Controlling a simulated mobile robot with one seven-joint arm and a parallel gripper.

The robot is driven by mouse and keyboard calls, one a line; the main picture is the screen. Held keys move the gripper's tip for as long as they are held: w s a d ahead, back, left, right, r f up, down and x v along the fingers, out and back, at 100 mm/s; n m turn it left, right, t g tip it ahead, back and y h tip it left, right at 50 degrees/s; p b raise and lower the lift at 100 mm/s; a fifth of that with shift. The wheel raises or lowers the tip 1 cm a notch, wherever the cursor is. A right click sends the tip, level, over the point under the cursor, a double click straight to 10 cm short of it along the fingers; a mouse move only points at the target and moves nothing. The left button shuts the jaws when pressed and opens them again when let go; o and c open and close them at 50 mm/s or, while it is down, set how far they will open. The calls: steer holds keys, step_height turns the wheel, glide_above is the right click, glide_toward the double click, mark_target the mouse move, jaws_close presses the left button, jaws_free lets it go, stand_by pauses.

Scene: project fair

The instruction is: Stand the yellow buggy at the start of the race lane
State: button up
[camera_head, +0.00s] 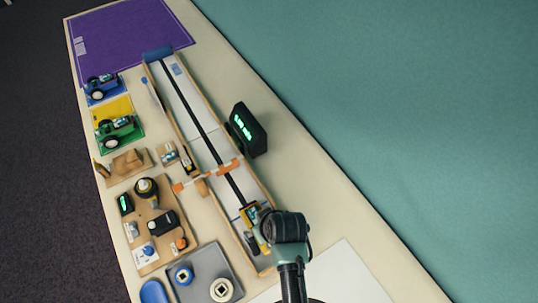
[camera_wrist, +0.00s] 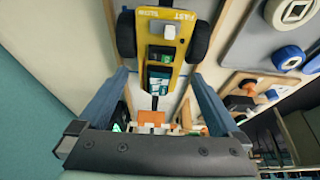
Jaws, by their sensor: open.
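The yellow buggy (camera_head: 250,213) stands in the lower end of the race lane (camera_head: 199,112), between its side rails. In the wrist view the yellow buggy (camera_wrist: 165,42) shows a "FAST" label, two dark wheels and small electronics on top. My gripper (camera_head: 261,221) is over this end of the lane and partly covers the buggy in the head view. In the wrist view my gripper (camera_wrist: 160,80) is open, with one finger on each side of the buggy's narrow body. I cannot tell whether the fingers touch it. The lane surface under the buggy is mostly hidden.
An orange-and-white gate (camera_head: 208,175) crosses the lane beyond the buggy. A black timer (camera_head: 248,130) stands right of the lane. A blue buggy (camera_head: 103,87), a green buggy (camera_head: 118,130), a tool board (camera_head: 157,225) and a grey tray (camera_head: 205,277) lie to the left.

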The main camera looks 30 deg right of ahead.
steer(key=v, duration=0.9)
steer(key=shift+r, duration=0.1)
